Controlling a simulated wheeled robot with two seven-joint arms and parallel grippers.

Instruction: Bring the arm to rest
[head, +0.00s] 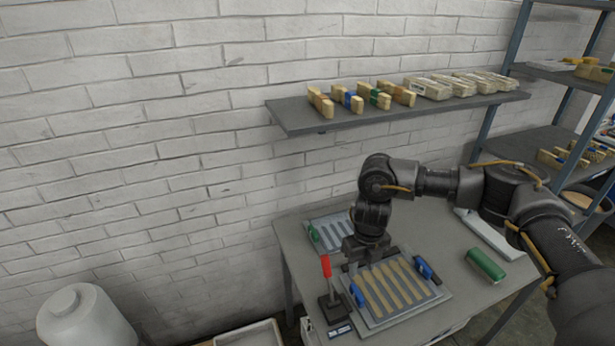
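My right arm reaches in from the right, and its black gripper (358,262) points down at the back left corner of a grey plate (437,291). Several pale wooden strips (393,287) lie side by side on the plate. Blue clamps sit on the plate's left and right sides. The gripper hides part of the back left corner. Its fingers are too small and dark to tell whether they are open or whether they touch anything. My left gripper is not in view.
A lever with a red handle (326,266) stands just left of the plate. A second grooved plate (333,228) lies behind it. A green roll (486,265) lies to the right on the grey table (440,235). A wall shelf (300,118) with wooden bundles hangs above.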

